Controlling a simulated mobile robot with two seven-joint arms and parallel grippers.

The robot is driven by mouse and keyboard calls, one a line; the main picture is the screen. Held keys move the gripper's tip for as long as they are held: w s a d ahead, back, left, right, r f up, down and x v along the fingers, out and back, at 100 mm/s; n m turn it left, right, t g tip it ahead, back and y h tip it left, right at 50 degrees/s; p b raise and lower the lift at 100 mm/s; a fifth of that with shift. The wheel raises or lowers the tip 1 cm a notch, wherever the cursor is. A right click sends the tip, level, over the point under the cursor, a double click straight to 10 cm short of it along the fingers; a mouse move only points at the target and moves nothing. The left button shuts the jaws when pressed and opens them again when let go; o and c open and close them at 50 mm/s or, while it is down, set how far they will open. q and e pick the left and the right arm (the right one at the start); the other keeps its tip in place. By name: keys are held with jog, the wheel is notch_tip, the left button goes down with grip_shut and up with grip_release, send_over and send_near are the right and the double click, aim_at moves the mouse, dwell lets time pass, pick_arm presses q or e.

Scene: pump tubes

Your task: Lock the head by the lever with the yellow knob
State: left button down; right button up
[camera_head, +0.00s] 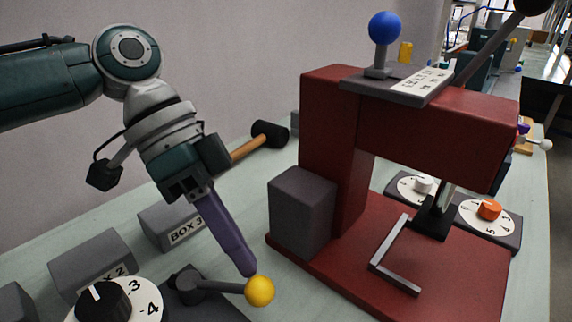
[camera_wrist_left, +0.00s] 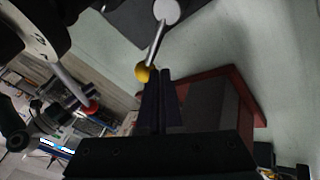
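The yellow knob (camera_head: 260,291) sits at the end of a short grey lever (camera_head: 226,287) at the bottom centre of the head view. The lever pivots on a dark plate (camera_head: 205,312) and points right. My left gripper (camera_head: 247,271) has long purple fingers pressed together with nothing between them. Its tips are just above and left of the knob, touching or nearly so. In the left wrist view the knob (camera_wrist_left: 142,72) is at the fingertips (camera_wrist_left: 158,78), beside them and not between them. My right gripper is not in view.
A red press (camera_head: 335,160) with a blue-knobbed lever (camera_head: 384,30) stands to the right, with a grey block (camera_head: 300,215) on its base. Grey boxes (camera_head: 92,260), a numbered dial (camera_head: 110,305) and a black mallet (camera_head: 270,134) are left and behind. Bare bench lies between knob and press.

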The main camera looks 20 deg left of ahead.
pick_arm(q)
jog(key=shift+s+d+m+g, duration=0.2)
jog(key=shift+s+m+g, duration=0.15)
jog(key=shift+m, duration=0.25)
jog(key=shift+s+d+p, duration=0.15)
jog(key=shift+s+p, duration=0.05)
jog(key=shift+p, duration=0.15)
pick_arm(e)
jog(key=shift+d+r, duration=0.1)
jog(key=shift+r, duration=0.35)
pick_arm(q)
jog(key=shift+s, duration=0.1)
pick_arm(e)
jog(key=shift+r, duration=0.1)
